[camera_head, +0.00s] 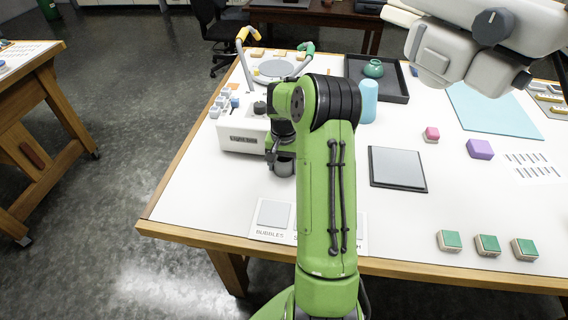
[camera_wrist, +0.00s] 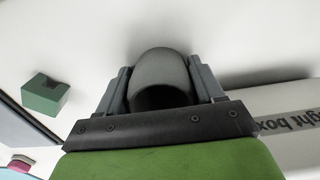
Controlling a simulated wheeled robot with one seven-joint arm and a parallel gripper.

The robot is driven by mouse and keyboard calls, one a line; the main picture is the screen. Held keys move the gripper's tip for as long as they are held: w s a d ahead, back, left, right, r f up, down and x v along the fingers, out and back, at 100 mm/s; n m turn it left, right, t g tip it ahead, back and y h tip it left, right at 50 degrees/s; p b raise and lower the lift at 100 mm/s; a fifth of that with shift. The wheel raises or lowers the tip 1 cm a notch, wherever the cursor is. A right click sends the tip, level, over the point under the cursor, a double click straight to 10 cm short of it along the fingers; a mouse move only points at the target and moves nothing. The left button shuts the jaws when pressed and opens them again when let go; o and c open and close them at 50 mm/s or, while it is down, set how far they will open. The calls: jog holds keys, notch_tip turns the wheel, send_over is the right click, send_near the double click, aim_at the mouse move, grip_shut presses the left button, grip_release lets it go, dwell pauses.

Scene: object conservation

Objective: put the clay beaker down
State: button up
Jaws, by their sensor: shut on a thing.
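The clay beaker (camera_wrist: 162,72) is a plain dark grey, rounded cylinder in the wrist view, with its dark open mouth towards the camera. My gripper (camera_wrist: 160,76) is shut on it, with one grey finger on each side. In the head view the beaker (camera_head: 284,167) shows as a dark grey shape below my gripper (camera_head: 281,150), just right of the white light box (camera_head: 240,138). My green arm partly hides both. The beaker is low over the white table (camera_head: 400,225); I cannot tell whether it touches it.
A dark-framed grey plate (camera_head: 397,168) lies to the right. A blue cylinder (camera_head: 367,101) and a black tray (camera_head: 395,91) with a green pot (camera_head: 373,68) stand behind. A card marked "BUBBLES" (camera_head: 268,232) lies at the front edge. A microscope (camera_head: 480,45) overhangs the back right.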

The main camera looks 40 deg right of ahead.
jog(key=o, duration=1.1)
jog(key=shift+f, duration=0.1)
notch_tip(320, 180, up, 12)
jog(key=p, duration=0.2)
jog(key=s+a+r+n+h, duration=0.1)
jog(key=a+r+n, duration=0.1)
jog(key=a+r, duration=0.45)
jog(key=s+a+r+n+t+h, duration=0.1)
jog(key=s+a+r+n, duration=0.15)
jog(key=a, duration=0.25)
jog(key=s+a+r+n+t, duration=0.1)
jog(key=s+a+r, duration=0.1)
jog(key=s+a, duration=0.15)
jog(key=s+a+f+n+t+y, duration=0.1)
jog(key=s+a+n, duration=0.4)
jog(key=s+a, duration=0.6)
jog(key=s+t+y, duration=0.1)
jog(key=s+t, duration=0.1)
jog(key=shift+f+t, duration=0.2)
jog(key=shift+t, duration=0.1)
jog(key=shift+s, duration=0.15)
